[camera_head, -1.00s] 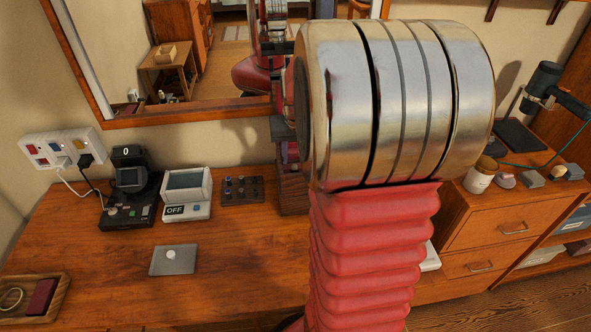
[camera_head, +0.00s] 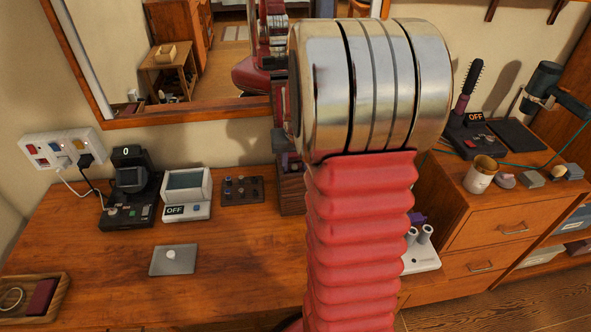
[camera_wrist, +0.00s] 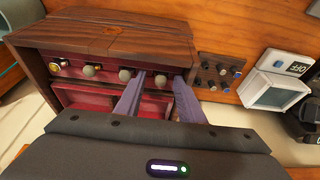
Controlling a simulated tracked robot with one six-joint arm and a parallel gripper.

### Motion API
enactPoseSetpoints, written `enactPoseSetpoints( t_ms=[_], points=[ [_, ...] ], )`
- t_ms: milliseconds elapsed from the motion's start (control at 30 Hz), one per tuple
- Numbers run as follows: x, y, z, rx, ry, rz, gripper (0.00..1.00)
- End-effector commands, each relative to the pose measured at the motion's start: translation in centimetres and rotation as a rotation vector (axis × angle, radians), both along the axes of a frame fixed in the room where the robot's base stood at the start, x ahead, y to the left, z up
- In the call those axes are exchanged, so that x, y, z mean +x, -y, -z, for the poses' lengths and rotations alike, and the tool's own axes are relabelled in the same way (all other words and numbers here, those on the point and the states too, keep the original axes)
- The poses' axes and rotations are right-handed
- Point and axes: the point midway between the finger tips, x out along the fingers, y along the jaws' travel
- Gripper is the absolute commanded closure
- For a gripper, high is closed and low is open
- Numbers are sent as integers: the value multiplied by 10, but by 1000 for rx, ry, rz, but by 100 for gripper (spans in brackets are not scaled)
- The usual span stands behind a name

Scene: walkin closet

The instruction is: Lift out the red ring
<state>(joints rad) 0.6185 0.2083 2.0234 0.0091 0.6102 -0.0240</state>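My gripper (camera_wrist: 160,78) points at this face. In the head view the wooden box (camera_head: 291,192) stands on the desk below the mirror, largely hidden by my arm. No red ring can be made out in either view.
The desk holds a small plate with several dark pegs (camera_head: 242,190), a white device marked OFF (camera_head: 185,210), a black device (camera_head: 128,212), a grey card (camera_head: 174,260) and a wooden tray (camera_head: 60,290). A mug (camera_head: 480,175) stands on the right cabinet. The desk's front middle is clear.

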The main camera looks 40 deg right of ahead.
Motion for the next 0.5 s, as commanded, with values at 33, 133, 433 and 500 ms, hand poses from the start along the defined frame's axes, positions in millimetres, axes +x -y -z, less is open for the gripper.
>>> enactPoseSetpoints(
  t_ms=[33,133,433,500],
  points=[
    [0,0,0,0,0,0,65],
    [0,0,0,0,0,0,65],
    [0,0,0,0,0,0,80],
    [0,0,0,0,0,-1,85]
  ],
)
